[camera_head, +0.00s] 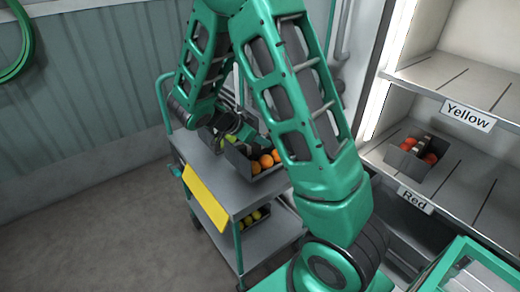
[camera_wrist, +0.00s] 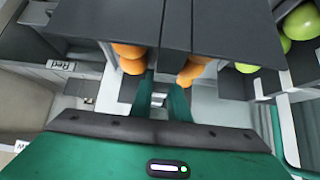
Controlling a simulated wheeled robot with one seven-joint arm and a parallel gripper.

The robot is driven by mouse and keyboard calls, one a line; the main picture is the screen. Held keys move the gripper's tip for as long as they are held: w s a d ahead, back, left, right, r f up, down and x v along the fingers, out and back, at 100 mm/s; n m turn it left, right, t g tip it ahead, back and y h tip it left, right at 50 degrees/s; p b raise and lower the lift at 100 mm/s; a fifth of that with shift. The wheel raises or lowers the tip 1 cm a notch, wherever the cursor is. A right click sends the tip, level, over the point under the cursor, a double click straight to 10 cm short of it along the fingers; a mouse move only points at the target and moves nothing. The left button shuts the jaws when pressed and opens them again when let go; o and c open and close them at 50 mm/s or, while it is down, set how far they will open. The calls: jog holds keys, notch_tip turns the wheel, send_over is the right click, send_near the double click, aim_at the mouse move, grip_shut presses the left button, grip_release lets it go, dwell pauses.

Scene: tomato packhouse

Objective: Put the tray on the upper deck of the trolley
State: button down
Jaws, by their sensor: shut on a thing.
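A dark grey tray of orange tomatoes (camera_head: 240,161) is at the upper deck of the trolley (camera_head: 229,196). My gripper (camera_head: 238,137) is shut on this tray. In the wrist view the fingers of my gripper (camera_wrist: 160,98) meet the dark tray (camera_wrist: 178,36), with orange tomatoes on both sides. My arm hides the tray's right side in the head view. I cannot tell whether its base touches the deck or is slightly above it.
A tray of green tomatoes (camera_wrist: 268,44) stands close beside the held tray. A tray of yellow tomatoes (camera_head: 266,212) is on the lower deck. At right, a shelf (camera_head: 446,187) labelled Red holds a tray of red tomatoes (camera_head: 405,160). Open floor (camera_head: 95,215) lies left of the trolley.

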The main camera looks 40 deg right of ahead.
aim_at(261, 149)
notch_tip(261, 149, down, 4)
jog(key=shift+r, duration=0.15)
jog(key=c, duration=1.7)
grip_release()
